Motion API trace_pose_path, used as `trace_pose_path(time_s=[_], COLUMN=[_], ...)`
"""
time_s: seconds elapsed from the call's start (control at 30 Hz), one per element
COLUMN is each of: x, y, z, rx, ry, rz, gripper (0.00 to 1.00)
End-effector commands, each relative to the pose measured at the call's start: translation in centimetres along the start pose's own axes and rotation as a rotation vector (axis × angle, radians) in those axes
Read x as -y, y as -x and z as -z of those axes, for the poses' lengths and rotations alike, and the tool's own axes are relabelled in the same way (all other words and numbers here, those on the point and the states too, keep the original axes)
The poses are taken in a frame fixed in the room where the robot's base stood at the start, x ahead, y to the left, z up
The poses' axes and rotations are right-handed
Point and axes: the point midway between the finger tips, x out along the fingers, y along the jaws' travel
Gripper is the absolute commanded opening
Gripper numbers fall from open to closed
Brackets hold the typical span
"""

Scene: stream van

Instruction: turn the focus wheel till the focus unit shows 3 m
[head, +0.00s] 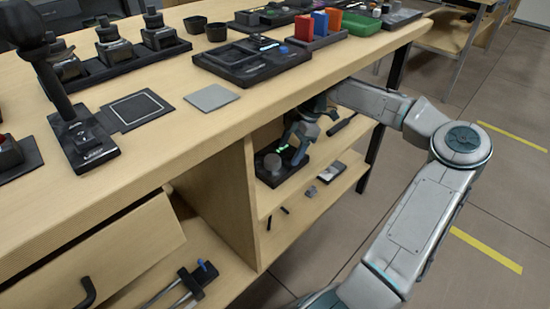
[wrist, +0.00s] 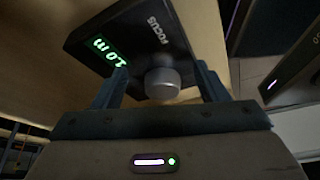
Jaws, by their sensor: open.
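The focus unit (head: 268,179) is a dark box on the upper shelf under the bench top, with a green display. In the wrist view the focus unit (wrist: 190,48) shows its FOCUS label and a tilted green reading that looks like 1.0 m, though the first digit is hard to read. The focus wheel (wrist: 162,84) is a round grey knob; it also shows in the head view (head: 272,162). My gripper (wrist: 158,80) is open, with one finger on each side of the wheel and a visible gap on both sides. In the head view my gripper (head: 300,134) is partly shaded under the bench top.
The bench top (head: 240,112) hangs over the shelf and my forearm passes beneath its edge. A lower shelf (head: 330,185) holds small items. An open drawer (head: 110,250) juts out at left. A side panel (head: 215,190) stands left of the shelf.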

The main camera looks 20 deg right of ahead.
Motion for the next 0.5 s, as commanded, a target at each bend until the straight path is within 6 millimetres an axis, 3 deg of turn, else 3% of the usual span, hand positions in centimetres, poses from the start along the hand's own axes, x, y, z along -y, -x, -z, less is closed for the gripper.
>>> trace_pose_path(time_s=[0.27,0.5], x=[0.0,0.1], y=[-2.0,-3.1], z=[4.4,4.4], rx=[0.002,0.001], ry=[0.001,-0.003], rz=[0.000,0.000], gripper=[0.67,0.67])
